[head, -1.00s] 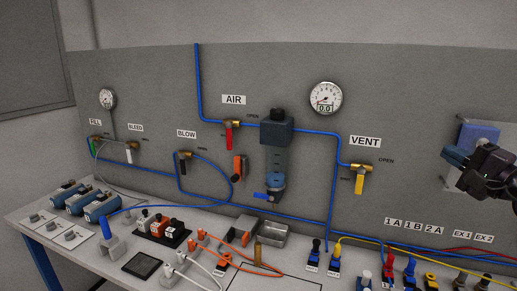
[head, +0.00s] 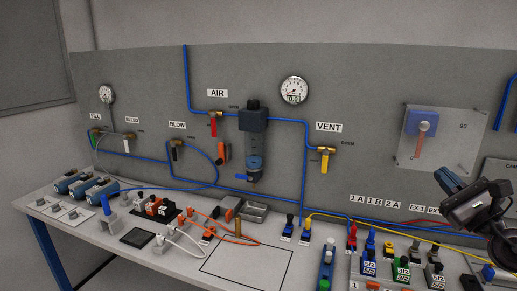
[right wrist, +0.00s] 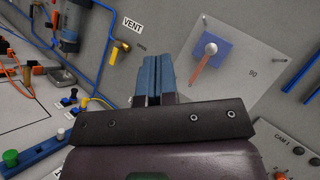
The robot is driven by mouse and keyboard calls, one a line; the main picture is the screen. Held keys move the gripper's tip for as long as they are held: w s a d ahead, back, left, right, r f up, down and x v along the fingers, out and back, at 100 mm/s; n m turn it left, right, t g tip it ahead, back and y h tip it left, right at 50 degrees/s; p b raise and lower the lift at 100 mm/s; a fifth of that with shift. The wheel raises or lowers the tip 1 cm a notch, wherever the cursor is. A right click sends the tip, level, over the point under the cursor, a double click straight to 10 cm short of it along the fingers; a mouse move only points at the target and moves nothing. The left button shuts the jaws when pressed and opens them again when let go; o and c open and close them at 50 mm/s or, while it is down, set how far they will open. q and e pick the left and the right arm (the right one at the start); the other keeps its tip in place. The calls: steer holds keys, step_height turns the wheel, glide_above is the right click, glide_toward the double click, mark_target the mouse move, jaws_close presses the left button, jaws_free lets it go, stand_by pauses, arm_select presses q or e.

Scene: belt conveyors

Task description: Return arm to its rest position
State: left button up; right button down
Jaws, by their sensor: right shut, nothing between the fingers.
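My right gripper (head: 450,187) is at the right of the head view, in front of the grey panel and below the clear plate with the red lever. Its blue fingers are together and empty; they also show in the middle of the right wrist view (right wrist: 158,78). The red lever (head: 420,145) hangs from a white knob on a blue block. It also shows in the right wrist view (right wrist: 199,72), to the right of the fingertips and apart from them. My left gripper is not in view.
The yellow-handled VENT valve (head: 325,160), red-handled AIR valve (head: 213,126) and a round gauge (head: 294,90) are on the panel. The bench (head: 85,232) holds valves, plugs and cables at the front. A blank outlined area (head: 245,268) on the bench is clear.

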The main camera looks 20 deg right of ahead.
steer(key=s+a+f+m+g+h, duration=0.1)
steer(key=s+f+m+g+h, duration=0.25)
steer(key=f+m, duration=0.55)
steer(key=s+a+f+m+g+h, duration=0.15)
steer(key=f+m+g+h, duration=0.3)
steer(key=m, duration=0.85)
steer(key=s+a+f+m+g+h, duration=0.1)
steer(key=s+f+m+g+h, duration=0.2)
steer(key=f+m, duration=0.6)
steer(key=s+a+f+m+g+y, duration=0.4)
steer(key=s+a+f+m+y, duration=0.15)
steer(key=a, duration=0.55)
steer(key=s+a+f+m+g+y, duration=0.45)
steer(key=a+f+m, duration=0.2)
steer(key=a, duration=0.45)
arm_select(q)
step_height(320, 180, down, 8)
steer(key=b, duration=0.7)
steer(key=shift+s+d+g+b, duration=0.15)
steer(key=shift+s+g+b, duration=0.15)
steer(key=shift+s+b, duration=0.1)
arm_select(e)
steer(key=w+f+t, duration=0.4)
steer(key=f, duration=0.5)
steer(key=w+f+t+y, duration=0.1)
steer(key=w+f+t, duration=0.2)
steer(key=f, duration=0.6)
steer(key=shift+w+t, duration=0.35)
steer(key=shift+w, duration=0.25)
